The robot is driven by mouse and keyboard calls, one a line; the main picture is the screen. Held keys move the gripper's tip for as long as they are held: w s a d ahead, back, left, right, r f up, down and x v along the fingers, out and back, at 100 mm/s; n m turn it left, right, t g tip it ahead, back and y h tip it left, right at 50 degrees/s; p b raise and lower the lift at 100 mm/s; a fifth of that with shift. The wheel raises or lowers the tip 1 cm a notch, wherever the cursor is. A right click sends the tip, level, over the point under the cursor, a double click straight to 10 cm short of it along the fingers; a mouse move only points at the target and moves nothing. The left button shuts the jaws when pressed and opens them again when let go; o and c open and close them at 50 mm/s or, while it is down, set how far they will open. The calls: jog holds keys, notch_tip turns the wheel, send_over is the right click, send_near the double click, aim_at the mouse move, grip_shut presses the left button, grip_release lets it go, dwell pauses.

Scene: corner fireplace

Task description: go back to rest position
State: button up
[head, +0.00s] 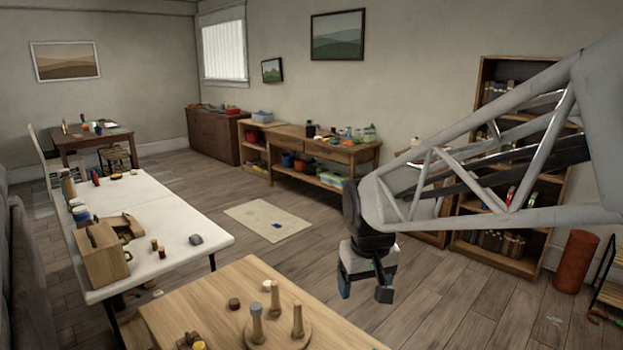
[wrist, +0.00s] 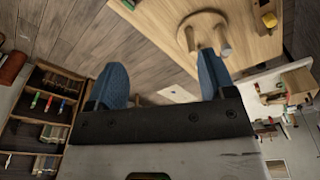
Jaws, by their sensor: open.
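My gripper (head: 364,290) hangs from the grey truss arm right of the wooden table, pointing down. Its two fingers are apart with nothing between them. In the wrist view my gripper (wrist: 163,85) shows two blue fingers spread wide, with wooden floor and a table edge beyond them. The light wooden table (head: 185,318) is at the bottom of the head view, apart from my gripper. On it stands a round wooden base (head: 283,336) with upright pegs, one topped in grey (head: 257,322).
A white table (head: 165,215) with a wooden box (head: 102,262) and small items stands at left. A bookshelf (head: 520,262) and a reddish cylinder (head: 576,262) are at right. A workbench (head: 318,152) lines the back wall. Floor between is mostly open, with a pale mat (head: 262,212).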

jog(key=s+d+m, duration=0.1)
jog(key=s+d, duration=0.1)
jog(key=s, duration=0.4)
jog(key=s+d+m, duration=0.1)
jog(key=s+d, duration=0.2)
jog(key=s, duration=0.3)
jog(key=s+d+m+t, duration=0.1)
jog(key=s+d, duration=0.2)
jog(key=s, duration=0.3)
jog(key=shift+s+d, duration=0.2)
jog(key=shift+s, duration=0.2)
